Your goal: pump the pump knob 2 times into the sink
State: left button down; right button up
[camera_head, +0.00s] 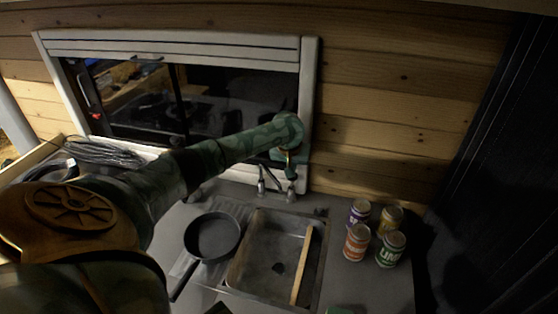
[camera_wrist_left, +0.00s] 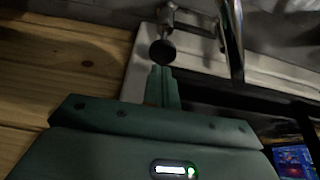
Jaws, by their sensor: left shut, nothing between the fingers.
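The dark round pump knob (camera_wrist_left: 163,52) sits on a metal fitting in the left wrist view. The curved metal tap spout (camera_wrist_left: 232,42) stands to its right. My left gripper (camera_wrist_left: 162,72) is shut and empty, its fingertips right by the knob; I cannot tell if they touch it. In the head view, my left arm reaches across from the left, and my left gripper (camera_head: 289,158) is above the tap fittings (camera_head: 262,184) behind the sink. The grey sink (camera_head: 252,262) is in the counter and looks empty inside.
A dark frying pan (camera_head: 213,238) stands left of the sink. A wooden strip (camera_head: 302,265) lies along the sink's right side. Several cans (camera_head: 357,242) stand on the counter to the right. A framed window (camera_head: 200,100) and wooden wall rise behind.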

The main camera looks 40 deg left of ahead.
pick_arm(q)
jog(key=shift+f, duration=0.1)
jog(key=shift+f+b, duration=0.65)
jog(key=shift+f, duration=1.75)
jog(key=shift+r, duration=0.1)
notch_tip(320, 180, up, 5)
jog(key=p, duration=0.6)
jog(key=shift+f, duration=0.25)
